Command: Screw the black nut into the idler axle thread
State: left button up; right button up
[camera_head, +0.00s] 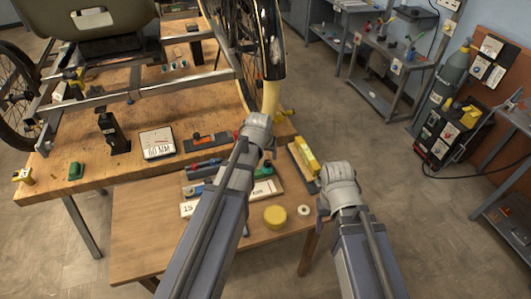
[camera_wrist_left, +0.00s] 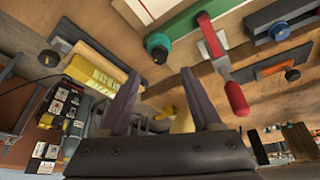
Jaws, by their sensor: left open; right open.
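I cannot make out the black nut or the idler axle thread for certain in either view. The trike frame (camera_head: 140,85) lies across the wooden workbench, with a wheel at the left and another behind my left wrist. My left gripper (camera_wrist_left: 163,105) is open, with its two dark fingers apart and nothing held between them. In the head view its fingers are hidden behind my wrist, at the bench's front right corner. My right gripper (camera_head: 338,180) is at the right of the lower table, over its edge; its fingertips are hidden by the wrist.
A yellow block (camera_head: 305,155) lies on a tray between my wrists. It also shows in the left wrist view (camera_wrist_left: 95,70). A red-handled tool (camera_wrist_left: 222,65) and a teal-black knob (camera_wrist_left: 157,45) lie nearby. A yellow disc (camera_head: 275,216) sits on the lower table.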

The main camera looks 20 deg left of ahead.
aim_at(267, 162)
pick_arm(q)
jog(key=b+x, duration=0.6)
jog(key=x, duration=0.1)
jog(key=shift+f, duration=0.1)
grip_shut()
dwell(0.5)
jog(key=m, duration=0.2)
jog(key=m+h, duration=0.2)
jog(key=m, duration=0.1)
jog(key=shift+a+m+g, duration=0.3)
jog(key=m, duration=0.2)
jog(key=m+g+h, duration=0.1)
jog(key=m, duration=0.1)
jog(key=shift+w+a+m+h, duration=0.15)
jog(key=shift+w+m+h, duration=0.1)
jog(key=shift+m+h, duration=0.35)
jog(key=shift+m, duration=0.6)
